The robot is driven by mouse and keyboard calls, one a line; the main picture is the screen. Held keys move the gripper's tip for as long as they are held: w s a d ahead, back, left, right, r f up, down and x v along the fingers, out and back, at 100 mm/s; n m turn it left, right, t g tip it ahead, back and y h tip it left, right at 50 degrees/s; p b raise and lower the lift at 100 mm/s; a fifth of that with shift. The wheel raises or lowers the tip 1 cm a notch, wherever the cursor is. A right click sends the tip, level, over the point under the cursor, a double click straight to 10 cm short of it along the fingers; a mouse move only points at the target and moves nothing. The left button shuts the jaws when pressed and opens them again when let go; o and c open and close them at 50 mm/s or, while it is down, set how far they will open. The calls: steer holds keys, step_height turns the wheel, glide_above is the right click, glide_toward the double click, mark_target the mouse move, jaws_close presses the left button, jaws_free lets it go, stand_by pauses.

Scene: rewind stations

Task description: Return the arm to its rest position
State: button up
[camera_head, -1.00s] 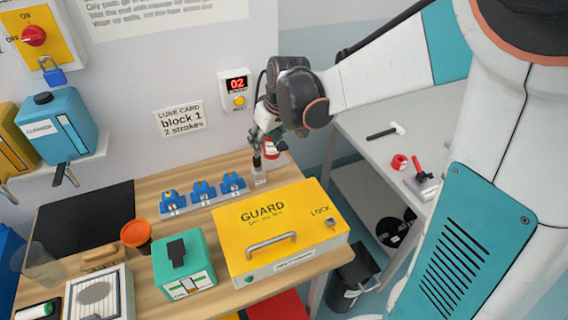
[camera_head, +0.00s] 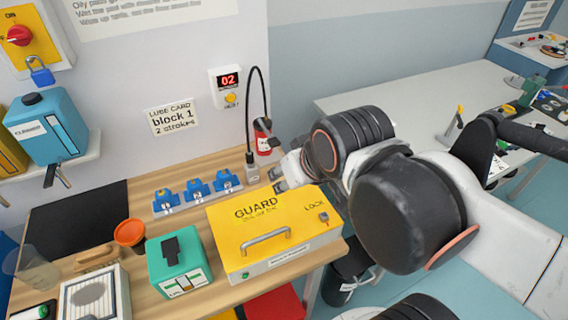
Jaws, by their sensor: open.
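My arm, with its black joints and white links, reaches in from the right side of the head view. My gripper (camera_head: 283,176) is at the end of it, just above the back right corner of the yellow GUARD box (camera_head: 226,256). It is open, and nothing shows held in it. Its fingertips are small and partly hidden by the wrist.
Several blue blocks (camera_head: 197,190) stand in a row on the wooden bench, behind the guard box. A teal box (camera_head: 165,284) and an orange cup (camera_head: 129,234) are to its left. A counter (camera_head: 229,82) reads 02. A grey table (camera_head: 375,100) stands at the back right.

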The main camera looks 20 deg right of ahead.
steer(key=shift+s, duration=0.15)
step_height(320, 180, down, 4)
steer(key=b, duration=0.3)
steer(key=shift+r+b, duration=0.1)
steer(key=shift+b, duration=0.25)
stand_by(0.7)
